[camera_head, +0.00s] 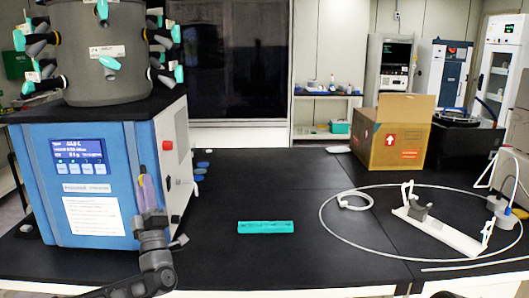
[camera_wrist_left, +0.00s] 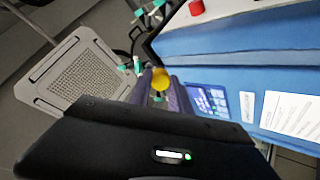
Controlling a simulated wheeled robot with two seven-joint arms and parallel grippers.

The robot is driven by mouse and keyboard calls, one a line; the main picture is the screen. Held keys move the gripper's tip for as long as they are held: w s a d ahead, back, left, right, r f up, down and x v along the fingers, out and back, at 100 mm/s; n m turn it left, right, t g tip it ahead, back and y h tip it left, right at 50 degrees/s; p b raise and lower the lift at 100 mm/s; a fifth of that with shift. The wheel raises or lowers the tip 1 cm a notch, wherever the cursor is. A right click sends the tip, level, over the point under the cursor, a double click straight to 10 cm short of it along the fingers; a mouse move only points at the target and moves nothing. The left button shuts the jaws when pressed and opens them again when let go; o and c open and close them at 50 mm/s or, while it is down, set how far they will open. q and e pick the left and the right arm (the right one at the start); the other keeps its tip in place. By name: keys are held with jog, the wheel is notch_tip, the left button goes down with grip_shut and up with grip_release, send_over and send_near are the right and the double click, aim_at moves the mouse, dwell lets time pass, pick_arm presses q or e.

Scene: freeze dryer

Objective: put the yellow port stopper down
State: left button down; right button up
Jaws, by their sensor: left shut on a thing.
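The yellow port stopper (camera_wrist_left: 160,78) shows in the left wrist view as a round yellow knob between the purple fingers of my left gripper (camera_wrist_left: 161,92). In the head view my left gripper (camera_head: 147,190) points up in front of the blue freeze dryer (camera_head: 60,185), right of its display, and is shut on the stopper. The stopper is too small and covered to make out clearly there. The dryer's grey drum (camera_head: 105,75) above carries several black ports with teal valves. My right gripper is in neither view.
A teal block (camera_head: 265,227) lies on the black bench (camera_head: 260,190). Several small blue pieces (camera_head: 200,172) lie beside the dryer. A cardboard box (camera_head: 392,133), a coiled hose (camera_head: 322,220) and a white stand (camera_head: 440,232) are on the right. The bench's middle is mostly clear.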

pick_arm(q)
jog(key=d+f+m+t+h+b, duration=0.1)
jog(key=d+f+h+b, duration=0.1)
jog(key=f, duration=0.7)
jog(key=d+f+m+h+b, duration=0.1)
jog(key=d+f+h+b, duration=0.1)
jog(key=f, duration=0.8)
jog(key=s+d+f+m+h+b, duration=0.1)
jog(key=s+d+f+h+b, duration=0.25)
jog(key=f, duration=0.35)
jog(key=s+d+f+m+t+h+b, duration=0.1)
jog(key=s+d+f+h+b, duration=0.2)
jog(key=f, duration=0.4)
jog(key=s+d+f+m+h+b, duration=0.1)
jog(key=s+d+f+h+b, duration=0.15)
jog(key=s+f+b, duration=0.35)
jog(key=s+f+y+b, duration=0.1)
jog(key=s+y+b, duration=0.25)
jog(key=s, duration=0.35)
notch_tip(320, 180, up, 16)
jog(key=w+p, duration=0.2)
jog(key=p, duration=1.6)
jog(key=shift+a+h+p, duration=0.4)
jog(key=shift+a+h, duration=0.05)
jog(key=shift+f, duration=0.15)
